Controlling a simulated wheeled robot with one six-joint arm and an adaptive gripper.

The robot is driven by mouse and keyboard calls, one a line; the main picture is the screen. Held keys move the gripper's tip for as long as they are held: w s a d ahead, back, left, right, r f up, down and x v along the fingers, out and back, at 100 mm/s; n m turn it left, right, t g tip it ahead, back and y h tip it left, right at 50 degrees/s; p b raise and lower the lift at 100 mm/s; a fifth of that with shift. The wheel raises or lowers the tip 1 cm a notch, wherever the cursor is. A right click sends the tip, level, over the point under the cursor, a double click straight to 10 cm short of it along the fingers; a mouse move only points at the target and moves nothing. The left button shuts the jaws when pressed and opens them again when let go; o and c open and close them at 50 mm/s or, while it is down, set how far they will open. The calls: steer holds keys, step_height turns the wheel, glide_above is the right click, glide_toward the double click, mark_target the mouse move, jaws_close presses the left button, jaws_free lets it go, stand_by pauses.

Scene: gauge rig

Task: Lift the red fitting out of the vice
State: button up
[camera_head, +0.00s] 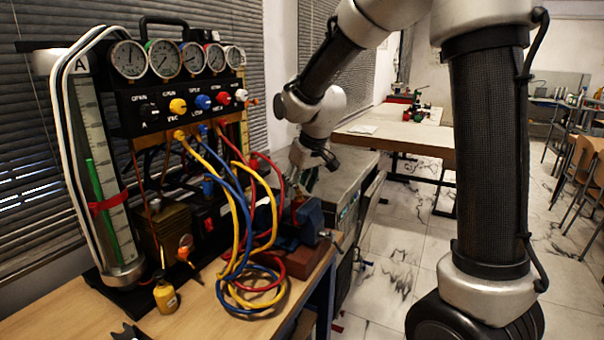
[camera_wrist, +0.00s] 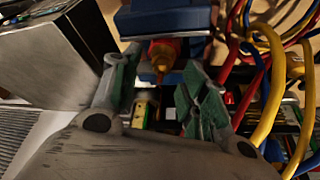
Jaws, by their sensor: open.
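The blue vice (camera_head: 308,218) stands at the right end of the wooden bench, on a red-brown block. It also fills the top of the wrist view (camera_wrist: 165,20). The red fitting (camera_wrist: 164,50), red-orange with a yellowish tip, shows at the blue jaws in the wrist view. In the head view it is small and hard to make out. My gripper (camera_wrist: 160,72) is open, with its green-padded fingers apart on the left and right of the fitting. I cannot tell whether either finger touches it. In the head view my gripper (camera_head: 306,178) is just above the vice.
Yellow, blue and red hoses (camera_head: 240,220) loop close to the left of the vice, and run along the right of the wrist view. The gauge panel (camera_head: 180,95) stands behind them. A yellow bottle (camera_head: 166,296) is on the bench. A grey cabinet (camera_head: 345,180) stands beyond the vice.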

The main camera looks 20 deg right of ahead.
steer(key=shift+w+f, duration=0.2)
steer(key=shift+f, duration=0.45)
jaws_close()
steer(key=c, duration=0.5)
jaws_free()
steer(key=shift+c, duration=0.2)
jaws_close()
steer(key=shift+a, duration=0.1)
steer(key=shift+w+a+r, duration=0.2)
steer(key=shift+w+a, duration=0.05)
steer(key=shift+w, duration=0.05)
steer(key=shift+r, duration=0.1)
